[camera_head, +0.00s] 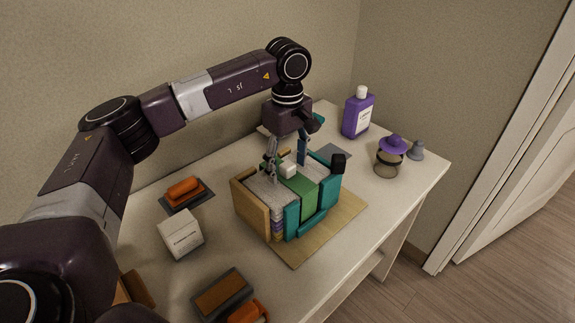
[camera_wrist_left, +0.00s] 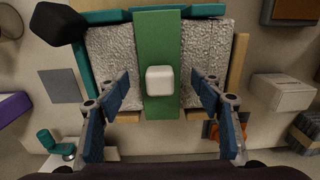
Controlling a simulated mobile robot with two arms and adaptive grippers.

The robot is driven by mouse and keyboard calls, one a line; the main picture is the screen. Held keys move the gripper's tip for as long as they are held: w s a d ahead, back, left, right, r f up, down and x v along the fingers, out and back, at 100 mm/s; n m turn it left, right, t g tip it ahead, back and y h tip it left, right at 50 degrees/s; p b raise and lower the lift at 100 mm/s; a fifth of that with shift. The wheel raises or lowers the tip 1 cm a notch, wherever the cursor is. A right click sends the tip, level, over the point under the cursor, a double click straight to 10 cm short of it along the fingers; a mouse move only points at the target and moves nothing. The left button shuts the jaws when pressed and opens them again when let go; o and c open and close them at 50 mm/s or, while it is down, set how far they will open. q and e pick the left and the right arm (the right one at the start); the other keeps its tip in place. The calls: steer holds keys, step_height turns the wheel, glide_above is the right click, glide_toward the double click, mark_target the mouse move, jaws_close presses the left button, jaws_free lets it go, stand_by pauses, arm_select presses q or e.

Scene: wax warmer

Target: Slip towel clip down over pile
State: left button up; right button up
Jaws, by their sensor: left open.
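A towel pile (camera_head: 264,191) with a pale grey, rough top sits in a wood and teal holder (camera_head: 292,218). The green towel clip (camera_head: 301,187) lies across the top of the pile as a band with a white block-shaped knob (camera_head: 288,171). In the left wrist view the clip (camera_wrist_left: 155,45) runs up the middle, with the pile (camera_wrist_left: 205,50) on both sides and the knob (camera_wrist_left: 160,80) near its centre. My left gripper (camera_head: 287,168) is open above the pile, its fingers on either side of the knob and apart from it. How far the clip is down is unclear.
The holder stands on a bamboo mat (camera_head: 340,213). A black knob (camera_head: 338,163) sticks up at its right corner. A white box (camera_head: 181,234), orange-handled brushes (camera_head: 184,189), a purple bottle (camera_head: 358,113) and a jar with purple lid (camera_head: 388,160) stand around it. The table's front right is clear.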

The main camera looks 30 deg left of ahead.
arm_select(q)
steer(key=shift+r+p, duration=2.25)
steer(key=shift+r, duration=1.35)
steer(key=shift+r, duration=0.1)
step_height(320, 180, up, 12)
